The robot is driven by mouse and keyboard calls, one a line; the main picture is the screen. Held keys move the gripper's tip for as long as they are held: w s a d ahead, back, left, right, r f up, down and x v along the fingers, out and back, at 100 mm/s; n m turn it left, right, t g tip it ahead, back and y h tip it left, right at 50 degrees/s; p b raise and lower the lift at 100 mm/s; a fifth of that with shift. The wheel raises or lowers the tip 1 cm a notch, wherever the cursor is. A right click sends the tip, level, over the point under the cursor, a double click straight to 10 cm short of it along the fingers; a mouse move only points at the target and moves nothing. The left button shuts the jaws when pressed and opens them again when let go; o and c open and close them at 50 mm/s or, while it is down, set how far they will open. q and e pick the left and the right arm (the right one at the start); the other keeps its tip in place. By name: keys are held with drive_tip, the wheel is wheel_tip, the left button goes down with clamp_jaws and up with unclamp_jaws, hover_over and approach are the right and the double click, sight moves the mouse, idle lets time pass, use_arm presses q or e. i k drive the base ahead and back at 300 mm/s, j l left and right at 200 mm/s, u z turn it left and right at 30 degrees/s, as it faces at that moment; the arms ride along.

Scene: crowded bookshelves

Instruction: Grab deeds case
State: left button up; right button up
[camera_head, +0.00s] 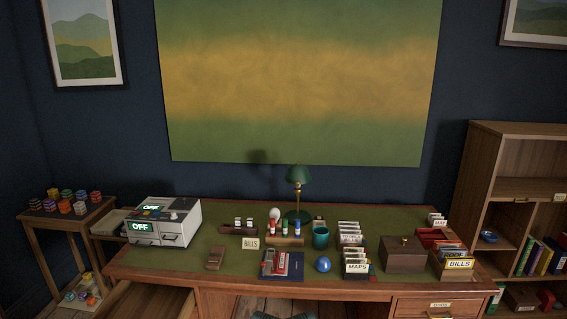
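No label reading "deeds" is legible, so I cannot tell for sure which thing is the deeds case. A closed brown wooden box (404,256) with a small brass-coloured piece on top sits on the right part of the desk. Beside it on the right is an open file box (459,264) labelled BILLS. To its left is a file box (356,268) labelled MAPS. Neither of my grippers shows in the head view.
The green-topped desk (225,265) also holds a lamp (299,176), a teal cup (320,238), a blue ball (323,264) and a grey device (165,222) reading OFF. A bookshelf (512,137) stands right, a small side table (30,214) left. An open drawer (150,301) juts out front left.

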sight(215, 257)
drive_tip(key=u, duration=1.4)
drive_tip(key=i+l+z, duration=0.15)
drive_tip(key=i+l, duration=0.35)
drive_tip(key=l, duration=0.3)
drive_tip(key=i+l+z, duration=0.2)
drive_tip(key=i+l, duration=0.4)
drive_tip(key=l, duration=0.1)
